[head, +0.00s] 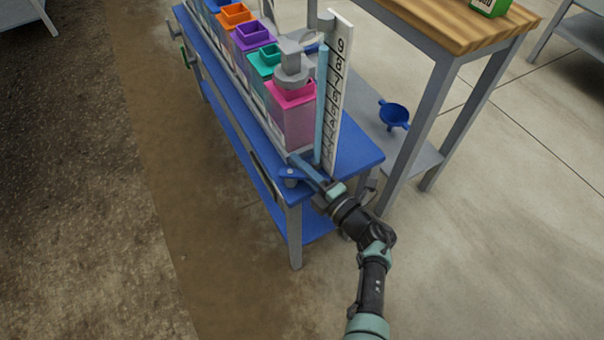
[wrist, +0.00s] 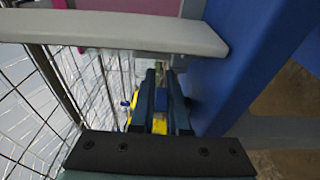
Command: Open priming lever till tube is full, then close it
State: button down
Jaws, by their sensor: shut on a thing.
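The sight tube (head: 321,105) stands upright against a white numbered scale board (head: 338,90) at the near end of the blue bench. The tube shows light blue from its foot to about the 9 mark. My gripper (head: 295,160) reaches the bench's near corner, its fingers at the foot of the tube. In the wrist view my gripper (wrist: 167,75) has its fingers close together on a small part, which I take as the priming lever (wrist: 165,64). The fingers hide most of it, so its angle cannot be told.
The blue bench (head: 352,150) carries a row of coloured containers, a pink one (head: 292,120) nearest. The floor (head: 480,250) at right is clear.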

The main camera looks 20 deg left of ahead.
jog(key=n+g+b, duration=0.1)
jog(key=g+y+b, duration=0.1)
jog(key=b, duration=0.1)
jog(key=shift+w+a+f+n+g, duration=0.1)
jog(key=shift+a+f+n+g, duration=0.1)
jog(key=shift+f+n+g, duration=0.15)
jog(key=shift+a+r+n+g+y+b, duration=0.1)
jog(key=shift+r+n+g+y+b, duration=0.1)
jog(key=shift+n+g+y+b, duration=0.15)
jog(key=shift+r, duration=0.15)
jog(key=c, duration=0.9)
grip_release()
jog(key=p+v, duration=0.1)
jog(key=v, duration=1.2)
jog(key=shift+o, duration=0.2)
jog(key=shift+w+r, duration=0.1)
jog(key=shift+w, duration=0.05)
